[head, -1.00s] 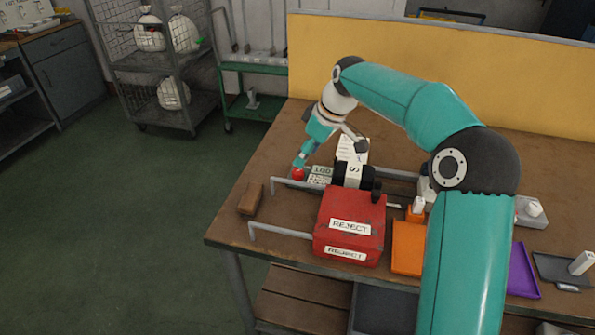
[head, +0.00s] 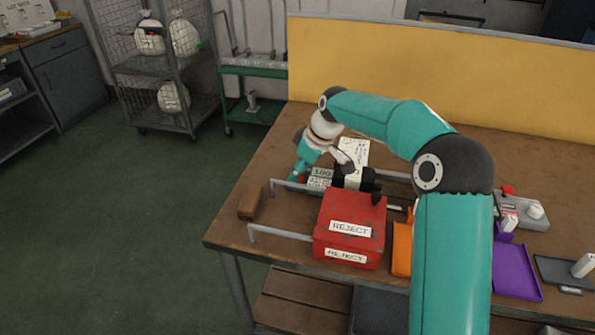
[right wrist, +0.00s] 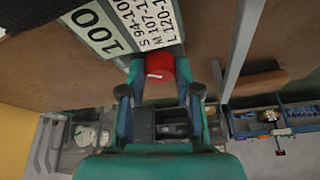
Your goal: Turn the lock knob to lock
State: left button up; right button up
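The red lock knob (right wrist: 160,66) shows in the right wrist view beside the size plate with "100" on it (right wrist: 101,27). My right gripper (right wrist: 160,75) has one finger on each side of the knob, with narrow gaps that look clear of it. Whether a finger touches it is hard to tell. In the head view my right gripper (head: 296,178) reaches down at the left end of the sock-board fixture, and its fingers hide most of the knob. The "100" plate (head: 321,172) lies just right of it. My left gripper is not in view.
A red REJECT box (head: 376,212) stands in front of the fixture, with metal rails (head: 278,233) to its left. A brown block (head: 250,203) lies near the table's left edge. Orange and purple trays (head: 516,272) lie to the right. A yellow panel (head: 450,75) stands behind.

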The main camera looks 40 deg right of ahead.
grip_shut()
jog(key=shift+m+h, duration=0.3)
jog(key=shift+m, duration=0.5)
jog(key=o, duration=0.8)
grip_release()
jog(key=shift+r, duration=0.1)
jog(key=v, duration=1.1)
jog(key=shift+s+d+r, duration=0.1)
jog(key=shift+s+r, duration=0.15)
jog(key=shift+s, duration=0.05)
jog(key=shift+r, duration=0.15)
